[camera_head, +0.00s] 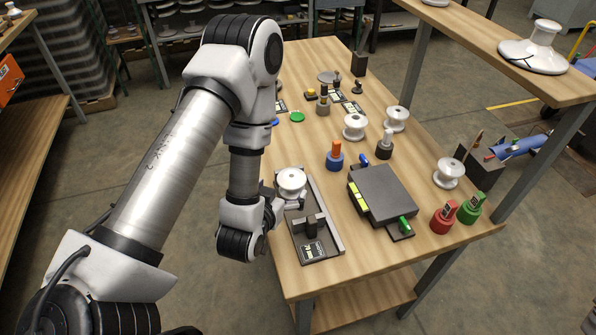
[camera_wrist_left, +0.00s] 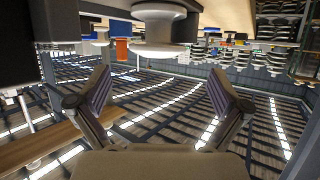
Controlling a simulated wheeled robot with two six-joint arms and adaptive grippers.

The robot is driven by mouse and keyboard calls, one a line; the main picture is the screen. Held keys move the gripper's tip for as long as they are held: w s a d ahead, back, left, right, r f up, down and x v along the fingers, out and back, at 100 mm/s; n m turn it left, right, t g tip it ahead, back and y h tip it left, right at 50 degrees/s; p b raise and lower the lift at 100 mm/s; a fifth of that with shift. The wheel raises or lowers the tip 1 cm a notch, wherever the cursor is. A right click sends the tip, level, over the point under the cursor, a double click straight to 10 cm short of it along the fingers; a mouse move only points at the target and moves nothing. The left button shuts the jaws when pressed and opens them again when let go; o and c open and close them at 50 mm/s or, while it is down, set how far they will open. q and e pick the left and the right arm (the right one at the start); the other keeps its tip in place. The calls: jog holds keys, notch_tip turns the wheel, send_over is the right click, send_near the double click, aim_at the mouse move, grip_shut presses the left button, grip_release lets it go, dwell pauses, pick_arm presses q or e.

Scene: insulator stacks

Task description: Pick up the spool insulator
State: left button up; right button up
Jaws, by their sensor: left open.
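A white spool insulator (camera_head: 291,183) stands upright at the back end of a dark grey metal fixture (camera_head: 330,243), near the table's left edge. My left gripper (camera_head: 274,203) is just left of the fixture and low beside this spool. In the left wrist view its two fingers (camera_wrist_left: 165,95) are spread wide with nothing between them. A white spool (camera_wrist_left: 158,30) shows there ahead of the fingers at the top centre. More white spools stand farther back (camera_head: 354,126), (camera_head: 396,119) and at the right edge (camera_head: 449,172). My right gripper is not in view.
A dark box (camera_head: 385,193) lies right of the fixture, with a blue-and-orange piece (camera_head: 335,157) behind it. Red (camera_head: 443,217) and green (camera_head: 470,208) pieces stand at the front right corner. Small parts crowd the table's back (camera_head: 323,105).

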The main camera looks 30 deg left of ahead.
aim_at(289, 182)
pick_arm(q)
jog(key=shift+w+f+b, duration=0.35)
jog(key=shift+w+f, duration=0.15)
jog(key=shift+w, duration=0.1)
jog(key=shift+w+r, duration=0.2)
jog(key=p+x, duration=0.1)
jog(key=x, duration=0.3)
jog(key=shift+w+a+f+p, duration=0.15)
jog(key=shift+w+p, duration=0.2)
jog(key=shift+p, duration=0.05)
jog(key=shift+s, duration=0.1)
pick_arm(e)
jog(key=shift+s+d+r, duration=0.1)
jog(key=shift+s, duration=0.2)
pick_arm(q)
jog(key=c, duration=1.6)
notch_tip(289, 182, up, 18)
jog(key=p, duration=1.4)
jog(key=shift+c, duration=0.2)
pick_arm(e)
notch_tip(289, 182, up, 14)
